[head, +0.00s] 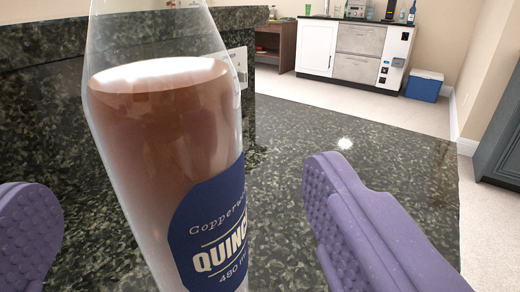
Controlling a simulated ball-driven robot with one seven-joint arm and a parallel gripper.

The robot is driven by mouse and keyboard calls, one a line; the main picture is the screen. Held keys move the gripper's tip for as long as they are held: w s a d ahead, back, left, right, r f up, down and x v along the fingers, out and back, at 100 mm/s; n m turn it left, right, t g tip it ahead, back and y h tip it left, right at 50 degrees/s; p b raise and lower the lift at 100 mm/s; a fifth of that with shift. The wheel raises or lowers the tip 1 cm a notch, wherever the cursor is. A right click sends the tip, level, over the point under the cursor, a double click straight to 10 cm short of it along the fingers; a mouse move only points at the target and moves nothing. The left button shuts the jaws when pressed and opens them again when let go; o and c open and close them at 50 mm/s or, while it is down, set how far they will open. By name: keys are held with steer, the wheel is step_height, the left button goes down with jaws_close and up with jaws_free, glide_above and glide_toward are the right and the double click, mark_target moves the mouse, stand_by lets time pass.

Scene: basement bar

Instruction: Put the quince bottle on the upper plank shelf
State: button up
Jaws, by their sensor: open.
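The quince bottle (160,135) is clear glass with reddish-brown liquid and a blue label reading "QUINC". It fills the left middle of the head view, close to the camera. Its top and base are cut off by the picture edges. My gripper (180,225) has purple, studded fingers, one at the lower left edge and one right of the bottle. The jaws are open, with the bottle between them. I see no upper plank shelf that I can make out for sure.
A dark green speckled stone counter (400,165) spreads around the bottle, with a raised ledge (40,60) behind at left. The counter is clear to the right. Across the floor stand a white cabinet (345,50), a brown wooden unit (284,47) and a blue cooler (424,86).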

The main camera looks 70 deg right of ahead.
mark_target(180, 130)
steer(key=b+x, duration=0.1)
steer(key=x, duration=0.7)
steer(key=shift+w+a+f+b, duration=0.15)
steer(key=shift+w+f+b, duration=0.05)
steer(key=shift+b, duration=0.15)
steer(key=c, duration=1.7)
steer(key=shift+r, duration=0.1)
steer(key=shift+c, duration=0.2)
